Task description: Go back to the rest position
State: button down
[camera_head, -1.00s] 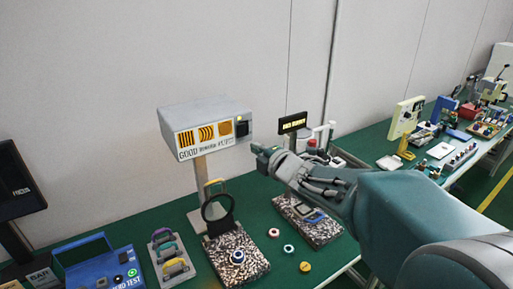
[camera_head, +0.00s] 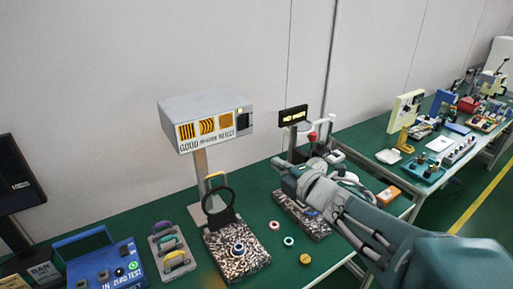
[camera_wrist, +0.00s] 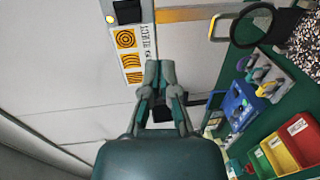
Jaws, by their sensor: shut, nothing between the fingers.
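My gripper (camera_head: 280,166) is above the green bench, in front of the wall and right of the grey sign box. In the wrist view my gripper (camera_wrist: 160,70) has its fingertips together, with nothing held. The wrist view looks sideways, with the sign box's orange pattern panel (camera_wrist: 127,42) above and left of the fingertips. In the head view my forearm reaches in from the lower right and covers part of a speckled stone block (camera_head: 297,213) and the bench behind it.
The sign box (camera_head: 205,120) stands on a post. A magnifier ring (camera_head: 231,190) stands over another speckled block (camera_head: 237,262). Two small rings (camera_head: 274,226) and a yellow piece (camera_head: 305,259) lie on the bench. A blue tester (camera_head: 100,268) is at left. A second bench extends right.

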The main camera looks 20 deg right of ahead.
jog(key=s+d+f+m+g+h, duration=0.2)
jog(key=s+d+m+g+h, duration=0.35)
jog(key=m, duration=0.85)
jog(key=s+a+f+m+g, duration=0.2)
jog(key=s+a+m, duration=0.1)
jog(key=s, duration=0.3)
jog(key=s+a+f+m+g, duration=0.2)
jog(key=s+a+m, duration=0.2)
jog(key=s, duration=0.3)
jog(key=shift+s+a+f+m+g, duration=0.3)
jog(key=shift+a+f+g, duration=0.1)
jog(key=shift+a, duration=0.2)
